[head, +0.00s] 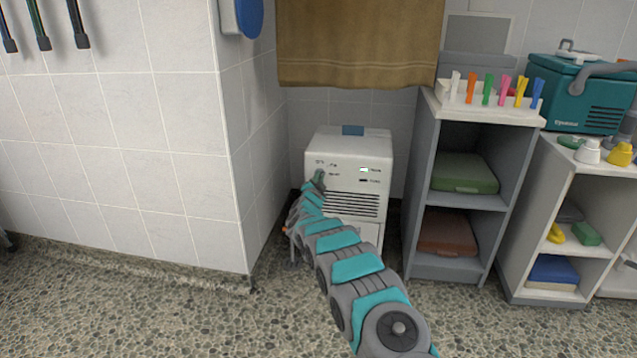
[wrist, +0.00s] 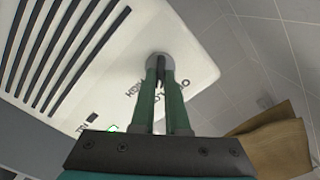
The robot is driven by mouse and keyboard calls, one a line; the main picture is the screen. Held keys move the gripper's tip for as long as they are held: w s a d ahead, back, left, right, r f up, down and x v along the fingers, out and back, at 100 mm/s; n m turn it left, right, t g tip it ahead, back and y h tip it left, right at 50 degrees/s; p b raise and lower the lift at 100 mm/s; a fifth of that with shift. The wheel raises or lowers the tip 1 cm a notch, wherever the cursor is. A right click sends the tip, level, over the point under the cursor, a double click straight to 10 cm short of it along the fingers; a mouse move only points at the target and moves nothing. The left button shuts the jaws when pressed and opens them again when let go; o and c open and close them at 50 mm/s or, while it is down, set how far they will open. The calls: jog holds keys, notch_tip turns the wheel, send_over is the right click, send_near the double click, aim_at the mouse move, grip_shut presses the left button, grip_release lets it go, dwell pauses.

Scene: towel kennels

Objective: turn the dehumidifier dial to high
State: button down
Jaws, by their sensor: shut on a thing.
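In the head view my gripper (head: 319,177) reaches the panel's upper left and hides the dial. I cannot tell which setting the dial points to.
A brown towel (head: 360,40) hangs above the dehumidifier. A tiled wall corner (head: 243,180) stands close on the left. A grey shelf unit (head: 419,185) with folded towels stands to the right, topped by coloured clips (head: 488,90). The pebbled floor in front is clear.

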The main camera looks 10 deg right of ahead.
jog(key=m+b, duration=0.4)
jog(key=m, duration=0.1)
jog(key=m+b, duration=0.2)
jog(key=shift+f+m, duration=0.25)
jog(key=shift+m, duration=0.15)
jog(key=shift+d+m+b, duration=0.1)
jog(key=shift+m+b, duration=0.2)
jog(key=shift+b, duration=0.1)
jog(key=c, duration=0.9)
grip_release()
jog(key=shift+r, duration=0.1)
jog(key=shift+s, duration=0.15)
